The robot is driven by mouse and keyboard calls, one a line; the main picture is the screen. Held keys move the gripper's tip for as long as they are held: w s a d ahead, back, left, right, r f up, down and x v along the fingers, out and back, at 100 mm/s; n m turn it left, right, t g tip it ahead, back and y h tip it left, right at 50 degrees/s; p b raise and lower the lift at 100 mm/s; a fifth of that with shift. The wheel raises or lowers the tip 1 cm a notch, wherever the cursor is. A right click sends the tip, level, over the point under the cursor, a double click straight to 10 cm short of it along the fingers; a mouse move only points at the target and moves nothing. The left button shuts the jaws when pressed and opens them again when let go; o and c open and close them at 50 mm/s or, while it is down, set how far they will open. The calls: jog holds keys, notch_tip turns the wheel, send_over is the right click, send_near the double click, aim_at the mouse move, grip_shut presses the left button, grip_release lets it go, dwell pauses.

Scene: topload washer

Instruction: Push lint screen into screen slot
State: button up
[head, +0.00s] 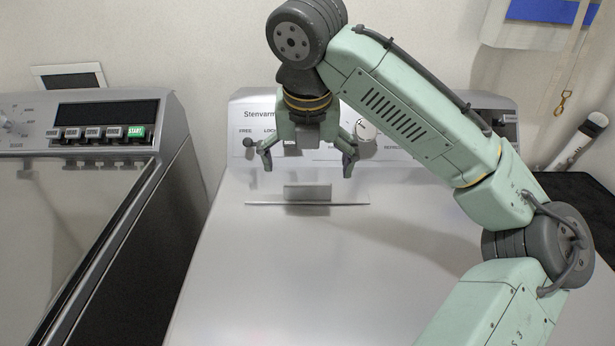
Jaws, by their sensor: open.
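The lint screen (307,192) shows as a small grey upright tab on the washer top, near its back. It stands at the middle of the screen slot (262,204), a thin line running left to right across the metal top. Any part of the screen below the top is hidden. My gripper (308,167) hangs with its fingers pointing down and spread wide. It is open and empty. In the picture it is just above the tab, and no contact shows; the exact height gap cannot be told.
The washer's control panel (250,125) with knobs rises behind the gripper. A second appliance (95,140) with a green START button stands at the left, across a narrow gap. The washer's front top (290,290) is bare. A white and black handheld object (578,142) leans at the right.

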jog(key=v, duration=0.7)
